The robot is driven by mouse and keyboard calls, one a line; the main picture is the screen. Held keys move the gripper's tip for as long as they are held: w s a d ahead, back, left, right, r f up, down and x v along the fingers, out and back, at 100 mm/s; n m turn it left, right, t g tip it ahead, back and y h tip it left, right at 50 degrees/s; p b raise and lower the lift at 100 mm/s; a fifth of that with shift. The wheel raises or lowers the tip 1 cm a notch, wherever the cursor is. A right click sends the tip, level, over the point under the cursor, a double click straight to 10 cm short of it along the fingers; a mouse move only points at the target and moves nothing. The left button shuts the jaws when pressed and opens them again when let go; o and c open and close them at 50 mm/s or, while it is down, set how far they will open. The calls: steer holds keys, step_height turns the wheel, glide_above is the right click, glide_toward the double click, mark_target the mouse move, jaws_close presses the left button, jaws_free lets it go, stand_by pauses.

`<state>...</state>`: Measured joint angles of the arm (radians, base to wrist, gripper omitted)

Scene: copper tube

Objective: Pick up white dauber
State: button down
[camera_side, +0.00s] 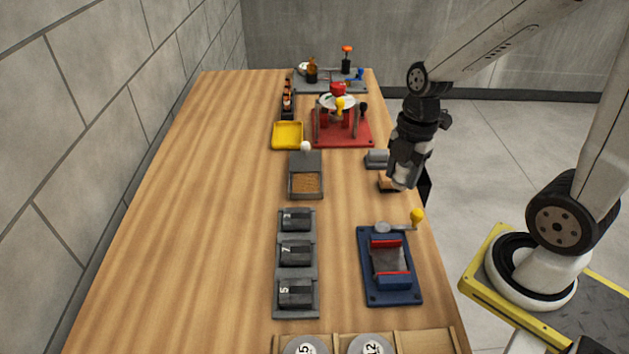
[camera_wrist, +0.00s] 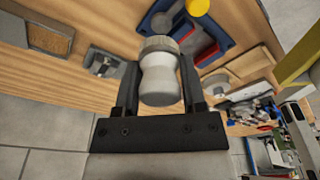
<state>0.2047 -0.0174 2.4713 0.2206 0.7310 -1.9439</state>
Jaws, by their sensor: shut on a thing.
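The white dauber (camera_wrist: 159,84) is between the two black fingers of my gripper (camera_wrist: 158,72) in the wrist view. It has a pale, waisted body and a ridged beige-grey cap end. My gripper is shut on it, with one finger on each side. In the side view my gripper (camera_side: 407,165) is at the table's right edge, and a pale bit of the dauber (camera_side: 403,181) shows at its lower end. The fingers are mostly hidden there, and I cannot tell the dauber's height above the table.
A grey holder (camera_side: 377,159) and a brown block (camera_side: 387,182) are close beside my gripper. A blue fixture with a yellow knob (camera_side: 417,215) stands nearer the camera. A red-based fixture (camera_side: 353,134) is farther back. The table's left side (camera_side: 200,220) is clear.

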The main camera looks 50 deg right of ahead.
steer(key=shift+s+r, duration=0.35)
steer(key=shift+s, duration=0.45)
steer(key=c, duration=0.7)
jaws_free()
steer(key=shift+c, duration=0.2)
steer(key=c, duration=0.5)
steer(key=shift+w, duration=0.8)
steer(key=shift+c, duration=0.2)
steer(key=w+a+f, duration=0.2)
steer(key=w, duration=0.8)
steer(key=w+a+f, duration=0.2)
steer(key=w, duration=0.9)
steer(key=shift+w, duration=0.3)
